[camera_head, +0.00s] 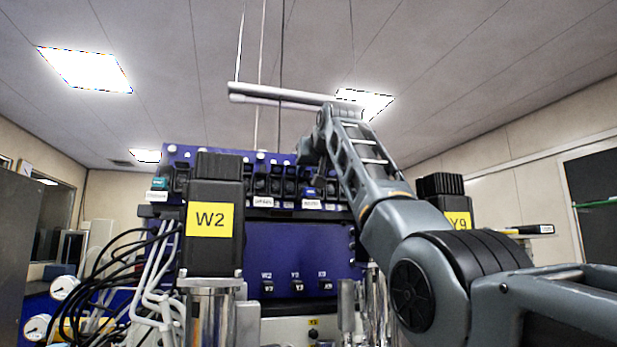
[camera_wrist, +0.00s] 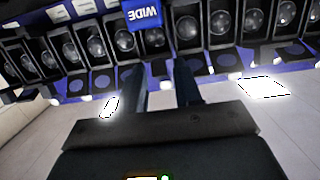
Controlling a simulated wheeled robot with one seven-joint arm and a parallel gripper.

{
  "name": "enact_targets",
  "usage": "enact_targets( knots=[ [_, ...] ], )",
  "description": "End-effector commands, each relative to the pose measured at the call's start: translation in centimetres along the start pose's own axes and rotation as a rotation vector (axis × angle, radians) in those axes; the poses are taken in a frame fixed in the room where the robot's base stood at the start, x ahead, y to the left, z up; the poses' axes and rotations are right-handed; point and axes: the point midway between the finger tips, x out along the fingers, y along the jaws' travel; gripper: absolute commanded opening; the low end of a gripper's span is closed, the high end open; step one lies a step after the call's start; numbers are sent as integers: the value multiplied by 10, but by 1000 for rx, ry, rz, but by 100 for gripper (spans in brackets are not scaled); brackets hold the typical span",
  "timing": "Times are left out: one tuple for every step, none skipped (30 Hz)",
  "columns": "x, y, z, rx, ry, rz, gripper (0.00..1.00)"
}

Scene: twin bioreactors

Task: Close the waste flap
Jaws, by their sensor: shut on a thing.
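My gripper (camera_wrist: 160,70) shows in the wrist view with two dark fingers reaching up to the blue rack front. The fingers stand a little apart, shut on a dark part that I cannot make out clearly. Just beyond the fingertips is a blue block with white letters (camera_wrist: 145,13), upside down in this view. In the head view my arm reaches to the blue rack (camera_head: 290,230) and its end is at the row of dark slots, near a small blue block (camera_head: 312,191). I cannot tell which part is the waste flap.
Dark round-fronted units (camera_wrist: 187,27) line the rack on both sides of my gripper. A black motor with a yellow W2 label (camera_head: 210,220) stands at left front, and one marked Y9 (camera_head: 457,219) stands behind my arm. Black cables (camera_head: 120,255) hang at left. A teal block (camera_head: 159,183) is on the rack's left.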

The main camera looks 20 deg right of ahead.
Motion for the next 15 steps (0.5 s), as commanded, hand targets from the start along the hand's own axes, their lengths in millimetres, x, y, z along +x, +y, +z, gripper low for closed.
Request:
enact_targets(
  knots=[
    [0,0,7,0,36,0,4],
    [0,0,7,0,55,0,4],
    [0,0,8,0,83,0,4],
    [0,0,8,0,100,0,4],
    [0,0,8,0,121,0,4],
    [0,0,9,0,143,0,4],
    [0,0,9,0,160,0,4],
    [-1,0,9,0,176,0,4],
    [-1,0,10,0,195,0,4],
    [-1,0,10,0,209,0,4],
    [-1,0,10,0,221,0,4],
    [-1,0,10,0,236,0,4],
    [-1,0,10,-1,247,0,4],
    [-1,0,10,-1,255,0,4],
    [-1,0,10,-1,265,0,4]
  ],
)
